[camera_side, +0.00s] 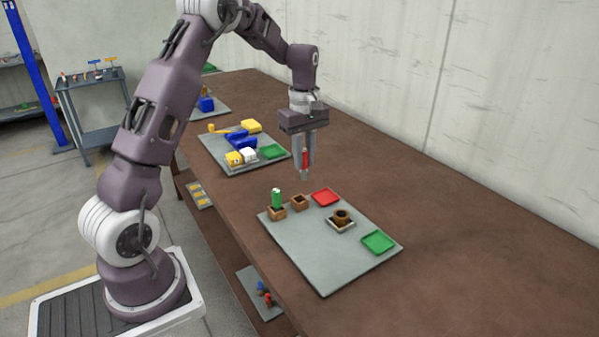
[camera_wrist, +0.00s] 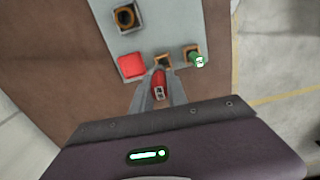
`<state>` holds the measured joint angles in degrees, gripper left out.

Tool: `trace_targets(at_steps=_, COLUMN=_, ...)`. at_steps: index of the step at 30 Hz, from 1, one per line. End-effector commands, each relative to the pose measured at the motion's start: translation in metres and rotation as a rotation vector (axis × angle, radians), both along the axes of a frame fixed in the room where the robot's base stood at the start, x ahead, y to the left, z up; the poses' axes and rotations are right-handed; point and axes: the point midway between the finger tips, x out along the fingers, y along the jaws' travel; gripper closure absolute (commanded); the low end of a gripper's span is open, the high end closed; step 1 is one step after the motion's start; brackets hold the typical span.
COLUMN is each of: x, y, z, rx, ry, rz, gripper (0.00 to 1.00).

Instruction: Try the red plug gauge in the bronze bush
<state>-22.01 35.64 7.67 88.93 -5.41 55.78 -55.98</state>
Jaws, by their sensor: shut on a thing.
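My gripper (camera_side: 305,170) is shut on the red plug gauge (camera_side: 306,159), which hangs upright between the fingers, above the far edge of the grey board. The gauge also shows between the fingers in the wrist view (camera_wrist: 158,84). The bronze bush (camera_side: 342,215) sits in a light square holder on the board, apart from the gauge and to its right and nearer in the side view. In the wrist view the bush (camera_wrist: 125,17) is at the top left. Its dark bore faces up and looks empty.
A green plug gauge (camera_side: 276,198) stands in a small brown block, and an empty brown block (camera_side: 299,202) is beside it. A red tray (camera_side: 326,197) and a green tray (camera_side: 378,242) lie on the grey board (camera_side: 310,255). Another board (camera_side: 215,150) with yellow, blue and white parts lies behind.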

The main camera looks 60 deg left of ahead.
Motion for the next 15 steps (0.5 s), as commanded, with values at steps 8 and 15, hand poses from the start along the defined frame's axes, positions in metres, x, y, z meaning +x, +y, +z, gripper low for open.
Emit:
trace_targets(at_steps=8, x=0.037, y=-0.080, z=0.000, rx=0.000, ry=0.001, rz=-0.360, gripper=1.00)
trace_targets(at_steps=15, x=0.046, y=-0.106, z=-0.001, rx=0.001, ry=0.000, rz=-0.478, gripper=1.00)
